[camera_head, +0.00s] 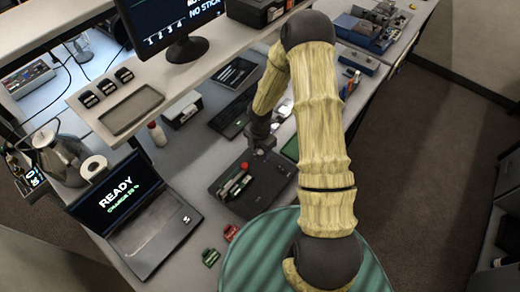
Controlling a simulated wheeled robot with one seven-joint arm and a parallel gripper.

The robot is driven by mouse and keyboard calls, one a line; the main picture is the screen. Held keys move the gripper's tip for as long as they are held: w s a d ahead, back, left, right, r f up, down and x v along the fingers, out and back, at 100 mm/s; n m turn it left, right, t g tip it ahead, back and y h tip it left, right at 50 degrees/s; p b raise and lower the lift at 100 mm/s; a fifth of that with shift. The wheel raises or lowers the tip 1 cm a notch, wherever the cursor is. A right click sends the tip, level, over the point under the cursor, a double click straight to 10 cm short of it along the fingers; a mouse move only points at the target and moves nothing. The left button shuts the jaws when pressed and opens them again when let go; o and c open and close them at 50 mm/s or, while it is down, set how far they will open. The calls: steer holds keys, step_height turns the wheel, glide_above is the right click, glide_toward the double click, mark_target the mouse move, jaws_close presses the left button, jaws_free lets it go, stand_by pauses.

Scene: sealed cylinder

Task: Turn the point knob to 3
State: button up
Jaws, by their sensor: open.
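A dark control box (229,201) lies on the bench in the middle of the view. It has a red and white part (234,183) on its left side. The point knob and its numbers are too small or hidden to make out. My gripper (260,152) points down at the box's far right part. My arm comes over it from the right. The jaws are open, but whether the knob is between them or they touch the box cannot be told.
An open laptop (155,235) reading READY stands left of the box. Small red (230,232) and green (210,257) pieces lie in front. A raised shelf (185,75) holds a tray (131,108) and a monitor (188,30). A round green surface (265,262) is at the near edge.

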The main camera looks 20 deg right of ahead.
steer(key=shift+f, duration=0.3)
steer(key=c, duration=1)
